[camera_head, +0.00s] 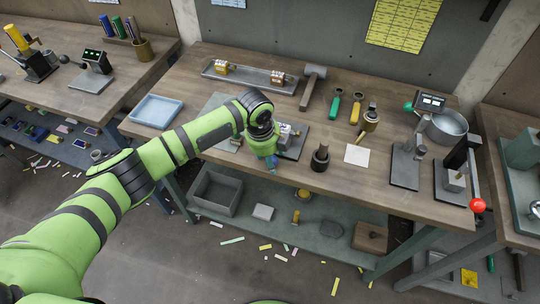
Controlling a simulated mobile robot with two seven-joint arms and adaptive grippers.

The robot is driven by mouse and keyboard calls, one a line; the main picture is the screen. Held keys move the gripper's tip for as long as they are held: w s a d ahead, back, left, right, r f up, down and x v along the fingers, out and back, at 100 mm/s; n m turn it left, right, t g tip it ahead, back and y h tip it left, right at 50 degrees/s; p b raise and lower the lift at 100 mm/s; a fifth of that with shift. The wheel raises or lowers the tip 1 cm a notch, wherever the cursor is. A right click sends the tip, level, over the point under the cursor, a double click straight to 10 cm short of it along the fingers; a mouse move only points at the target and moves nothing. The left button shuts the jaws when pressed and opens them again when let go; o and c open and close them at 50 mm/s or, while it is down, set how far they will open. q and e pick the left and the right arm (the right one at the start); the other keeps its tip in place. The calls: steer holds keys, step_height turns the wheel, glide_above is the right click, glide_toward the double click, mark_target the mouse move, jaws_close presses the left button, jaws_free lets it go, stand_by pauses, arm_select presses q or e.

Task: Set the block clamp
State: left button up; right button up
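A small grey metal block device (287,134), which looks like the block clamp, sits on a dark plate (297,149) near the front middle of the workbench. My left arm reaches in from the left, and its wrist is just left of this device, partly covering it. My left gripper (271,162) points down near the bench's front edge. Its fingers are small and mostly hidden, so I cannot tell whether they are open or touching the clamp. My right gripper is not in view.
The workbench (330,185) also holds a blue tray (156,110), a hammer (312,85), green (335,104) and yellow (357,108) tools, a dark cylinder (320,158), a white card (357,155) and a metal pot (447,126). A red-knobbed lever (477,204) stands at right.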

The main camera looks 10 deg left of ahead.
arm_select(q)
step_height(320, 180, up, 12)
steer(key=s+a, duration=0.1)
steer(key=shift+s+a+f, duration=0.15)
steer(key=shift+s+a, duration=0.1)
steer(key=shift+a, duration=0.15)
